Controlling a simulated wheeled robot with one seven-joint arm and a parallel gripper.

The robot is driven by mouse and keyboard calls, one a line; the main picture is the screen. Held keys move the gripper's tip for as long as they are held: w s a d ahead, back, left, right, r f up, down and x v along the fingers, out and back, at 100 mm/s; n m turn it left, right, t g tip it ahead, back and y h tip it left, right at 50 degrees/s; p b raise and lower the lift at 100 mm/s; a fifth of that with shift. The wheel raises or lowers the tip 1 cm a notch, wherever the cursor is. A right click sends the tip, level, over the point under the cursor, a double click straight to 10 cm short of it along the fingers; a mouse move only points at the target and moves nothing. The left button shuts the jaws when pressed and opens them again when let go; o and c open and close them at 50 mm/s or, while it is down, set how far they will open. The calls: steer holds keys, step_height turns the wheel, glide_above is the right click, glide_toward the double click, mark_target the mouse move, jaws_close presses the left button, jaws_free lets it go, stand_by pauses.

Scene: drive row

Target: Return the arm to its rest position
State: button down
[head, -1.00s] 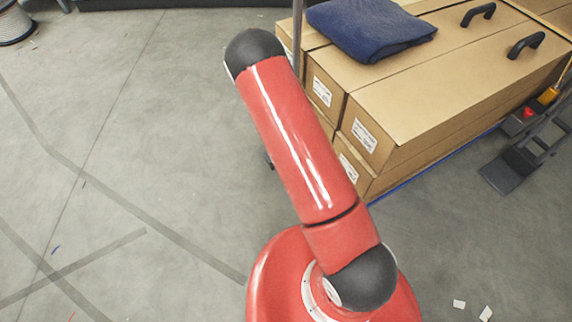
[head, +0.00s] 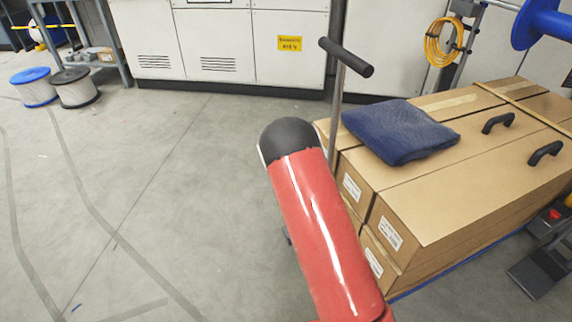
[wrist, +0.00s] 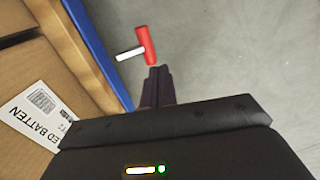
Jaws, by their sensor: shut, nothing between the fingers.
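My red arm (head: 322,235) with its black joint cap (head: 289,137) reaches up from the bottom of the head view, in front of the box stack as seen from there. My gripper is out of sight in the head view. In the wrist view my gripper (wrist: 158,72) shows dark fingers closed together, with nothing between them. A cardboard box (wrist: 35,85) with a printed label is close on the left of the gripper, beside a blue edge (wrist: 95,50).
Stacked long boxes (head: 470,195) carry a folded blue cloth (head: 400,132); a T-handled post (head: 338,100) stands behind my arm. A red-and-white object (wrist: 148,45) lies beyond the fingertips. White cabinets (head: 240,50) line the back. Floor at left (head: 130,200) is clear.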

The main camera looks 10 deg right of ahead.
steer(key=s+a+r+m+t+y+p, duration=0.1)
steer(key=s+r, duration=0.1)
steer(key=r, duration=1.2)
steer(key=s+r+m+t+y, duration=0.1)
steer(key=s+r, duration=0.2)
steer(key=r, duration=1.2)
steer(key=s+d+r+t+p, duration=0.1)
steer(key=s+r+t, duration=0.2)
steer(key=s+r, duration=1.2)
steer(key=s, duration=0.4)
steer(key=shift+r+m+p, duration=0.15)
steer(key=shift+m+p, duration=0.2)
steer(key=shift+m, duration=0.05)
